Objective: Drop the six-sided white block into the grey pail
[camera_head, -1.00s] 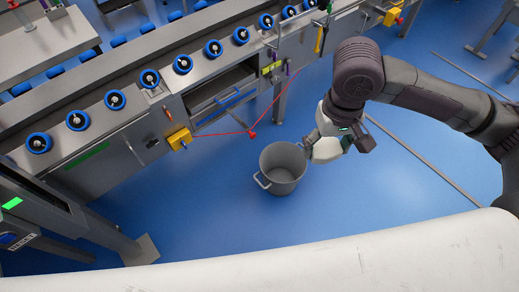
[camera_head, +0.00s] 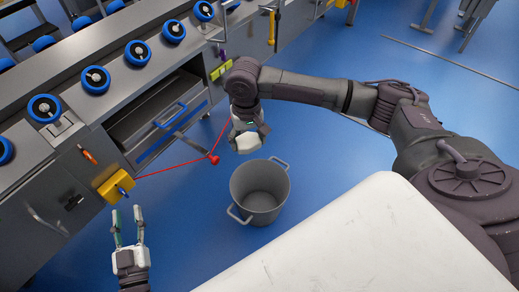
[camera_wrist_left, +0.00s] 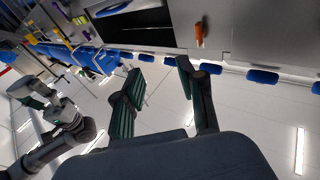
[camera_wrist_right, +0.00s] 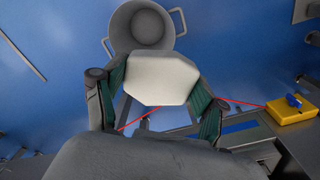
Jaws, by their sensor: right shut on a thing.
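The white block (camera_wrist_right: 160,77), with a flat, many-sided face, is held between the fingers of my right gripper (camera_wrist_right: 157,92). In the head view the block (camera_head: 247,143) shows under my right gripper (camera_head: 246,130), just beyond the pail's far rim. The grey pail (camera_head: 260,207) stands upright on the blue floor, with a handle on each side and no contents that I can see. In the right wrist view the pail (camera_wrist_right: 122,28) lies past the block, which covers part of its near rim. My left gripper (camera_head: 127,224) is open and empty, left of the pail.
A metal workbench (camera_head: 65,180) with blue-rimmed wheels runs along the left and back. A white surface (camera_head: 340,240) fills the lower right. Blue floor is clear around the pail.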

